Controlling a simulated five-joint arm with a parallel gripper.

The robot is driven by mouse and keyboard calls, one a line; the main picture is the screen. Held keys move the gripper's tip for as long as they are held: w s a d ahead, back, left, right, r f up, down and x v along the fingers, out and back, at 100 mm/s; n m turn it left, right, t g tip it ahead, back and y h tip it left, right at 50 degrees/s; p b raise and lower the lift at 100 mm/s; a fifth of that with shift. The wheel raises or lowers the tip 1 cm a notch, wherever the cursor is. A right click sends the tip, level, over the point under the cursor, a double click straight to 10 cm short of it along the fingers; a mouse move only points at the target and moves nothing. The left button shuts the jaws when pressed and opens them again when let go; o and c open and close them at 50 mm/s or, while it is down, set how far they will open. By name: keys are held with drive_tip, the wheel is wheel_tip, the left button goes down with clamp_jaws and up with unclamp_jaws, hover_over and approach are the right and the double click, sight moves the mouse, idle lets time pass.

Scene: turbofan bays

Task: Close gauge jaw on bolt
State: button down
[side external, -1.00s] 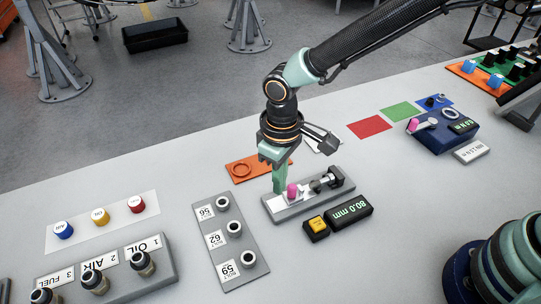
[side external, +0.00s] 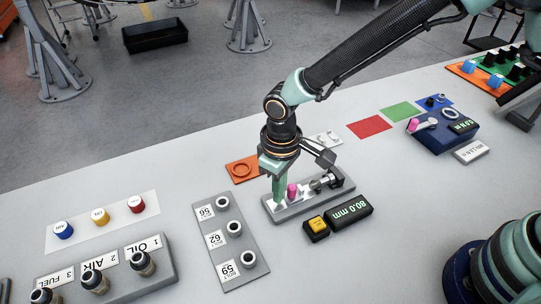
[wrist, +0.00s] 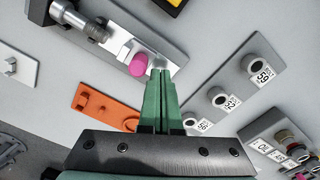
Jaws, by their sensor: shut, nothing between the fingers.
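The gauge is a grey block (side external: 335,191) with a bright metal strip. A pink knob (side external: 292,190) stands on the strip, likely the jaw's handle; it also shows in the wrist view (wrist: 138,64). A dark and silver bolt-like part (side external: 326,182) lies along the block to the right of the knob, with a visible gap between them; it also shows in the wrist view (wrist: 92,29). My gripper (side external: 279,203) points down at the block's left end, just left of the pink knob. Its green fingers (wrist: 160,73) are shut and empty. Contact with the knob cannot be told.
A display reading 80.0 mm (side external: 348,211) and a yellow button (side external: 317,224) sit in front of the gauge. A grey rack (side external: 215,227) with holders marked 56, 62 and 59 stands left. An orange plate (side external: 238,173) lies behind my gripper.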

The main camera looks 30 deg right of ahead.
sight(291, 186)
drive_tip(key=shift+d, duration=1.5)
idle(0.8)
drive_tip(key=shift+a, duration=0.1)
drive_tip(key=shift+r, duration=3)
drive_tip(key=shift+r, duration=0.1)
drive_tip(key=s+d+r+m+t, duration=0.2)
drive_tip(key=d+r, duration=0.5)
drive_tip(key=d, duration=0.4)
drive_tip(key=s+d+r+m+t, duration=0.3)
drive_tip(key=d+r, duration=0.5)
drive_tip(key=d, duration=0.4)
drive_tip(key=shift+s+r+m+t, duration=0.3)
drive_tip(key=shift+s+m, duration=0.2)
drive_tip(key=shift+s, duration=0.25)
